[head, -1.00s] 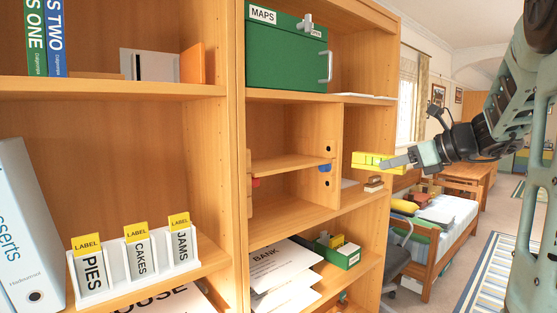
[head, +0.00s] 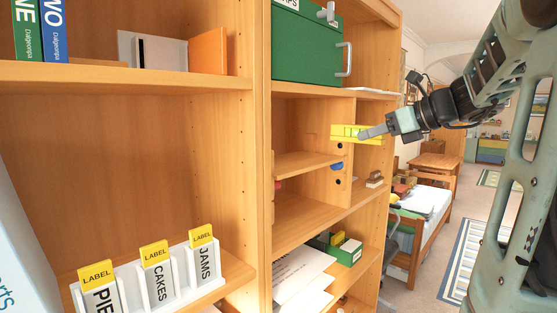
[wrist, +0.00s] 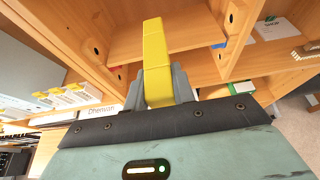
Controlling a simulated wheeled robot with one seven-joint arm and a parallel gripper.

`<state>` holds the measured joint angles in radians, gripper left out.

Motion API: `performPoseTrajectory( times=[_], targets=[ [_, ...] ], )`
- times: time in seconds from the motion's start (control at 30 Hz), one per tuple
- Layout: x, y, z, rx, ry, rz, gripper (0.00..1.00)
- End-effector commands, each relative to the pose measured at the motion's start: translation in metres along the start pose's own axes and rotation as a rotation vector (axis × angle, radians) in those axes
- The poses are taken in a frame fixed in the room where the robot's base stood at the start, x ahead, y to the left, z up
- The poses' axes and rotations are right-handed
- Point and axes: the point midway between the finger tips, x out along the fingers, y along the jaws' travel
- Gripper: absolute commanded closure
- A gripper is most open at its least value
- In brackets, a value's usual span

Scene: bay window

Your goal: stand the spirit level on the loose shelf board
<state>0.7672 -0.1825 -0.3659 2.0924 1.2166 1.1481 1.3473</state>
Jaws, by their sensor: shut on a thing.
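The yellow spirit level (head: 344,132) is held by my gripper (head: 366,134), which is shut on it. It lies about level in the head view, in front of the right part of the middle compartment and a little higher than the loose shelf board (head: 303,163). In the wrist view the level (wrist: 156,55) stands out from between the two fingers (wrist: 158,88), with its far end over the board (wrist: 190,36). A blue piece (head: 337,166) shows at the board's right end, a red one (head: 277,184) below its left end. Touching cannot be told.
An upright divider (head: 347,185) with dark holes bounds the compartment on the right. A green MAPS box (head: 305,50) stands on the shelf above. A green box (head: 347,254) and papers (head: 300,275) lie below. The board's top looks bare.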

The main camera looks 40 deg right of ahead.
Motion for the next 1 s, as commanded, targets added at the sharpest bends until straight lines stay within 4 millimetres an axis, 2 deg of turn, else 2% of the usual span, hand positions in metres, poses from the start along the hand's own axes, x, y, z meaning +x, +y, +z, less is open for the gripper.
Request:
performPoseTrajectory(
  times=[0.17,0.6,0.83,0.87,1.0],
  targets=[
    [0.026,0.001,0.013,0.0,0.003,0.005,1.0],
    [0.13,0.001,0.057,0.0,0.002,0.005,1.0],
    [0.176,0.001,0.076,0.001,0.001,0.004,1.0],
    [0.181,0.001,0.078,0.001,0.001,0.004,1.0],
    [0.189,0.0,0.054,0.004,0.003,0.001,1.0]
  ],
)
